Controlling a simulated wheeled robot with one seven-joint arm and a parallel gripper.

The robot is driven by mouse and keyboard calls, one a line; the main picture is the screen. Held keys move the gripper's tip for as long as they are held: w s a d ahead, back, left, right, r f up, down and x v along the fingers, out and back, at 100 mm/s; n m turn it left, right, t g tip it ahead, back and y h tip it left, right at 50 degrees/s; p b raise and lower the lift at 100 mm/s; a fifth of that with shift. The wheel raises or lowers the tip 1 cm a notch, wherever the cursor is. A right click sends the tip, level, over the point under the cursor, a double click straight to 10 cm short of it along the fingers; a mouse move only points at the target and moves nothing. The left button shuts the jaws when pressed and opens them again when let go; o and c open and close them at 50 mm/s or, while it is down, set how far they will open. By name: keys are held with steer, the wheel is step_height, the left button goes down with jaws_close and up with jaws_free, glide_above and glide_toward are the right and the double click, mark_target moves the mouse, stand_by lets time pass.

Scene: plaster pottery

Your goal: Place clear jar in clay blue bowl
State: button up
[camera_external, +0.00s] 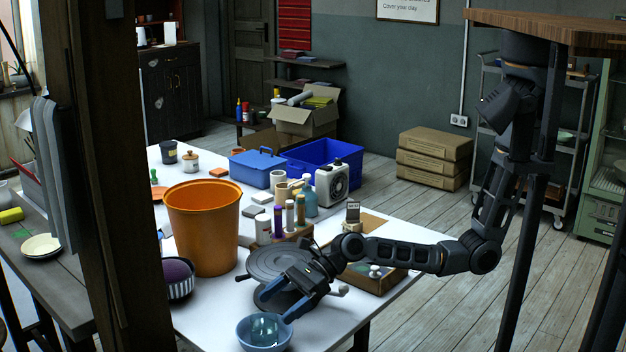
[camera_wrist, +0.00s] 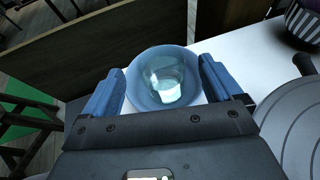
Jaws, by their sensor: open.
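The clay blue bowl (camera_external: 250,340) stands on the white table near its front edge. The clear jar (camera_external: 264,330) is inside the bowl, a glassy, see-through shape. In the wrist view the jar (camera_wrist: 167,80) shows within the rim of the bowl (camera_wrist: 140,62), seeming a little tilted. My gripper (camera_external: 274,307) is at the bowl, with its blue fingers spread apart. In the wrist view the gripper (camera_wrist: 164,80) has one finger on each side of the bowl and jar. Nothing shows held between the fingers, and both fingers look clear of the jar.
A dark round turntable (camera_external: 272,262) lies behind the gripper. An orange bucket (camera_external: 203,230) and a striped bowl (camera_external: 180,286) stand to the left. Several bottles stand behind the turntable. A wooden box (camera_external: 372,283) lies under my forearm. The table edge is close to the bowl.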

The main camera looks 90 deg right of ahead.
steer(key=v, duration=0.8)
steer(key=shift+s+d+r, duration=0.1)
steer(key=shift+s, duration=0.1)
steer(key=s+d+n+t+h+p, duration=0.1)
steer(key=s+d+n+h+p, duration=0.1)
steer(key=s+d+n, duration=0.45)
steer(key=s+d+f+n+h+p, duration=0.1)
steer(key=s+n+p, duration=0.15)
steer(key=s, duration=0.65)
steer(key=s+d+n+t+h+p, duration=0.1)
steer(key=s+d+n+h, duration=0.1)
steer(key=s+d+n, duration=0.4)
steer(key=s+r+n+h+p, duration=0.1)
steer(key=s+r+n+p, duration=0.1)
steer(key=s+r+n, duration=0.5)
steer(key=s+a+r+n+t+h+p, duration=0.1)
steer(key=s+r+n+p, duration=0.1)
steer(key=s+r+n, duration=0.5)
steer(key=s, duration=0.5)
steer(key=shift+s, duration=0.25)
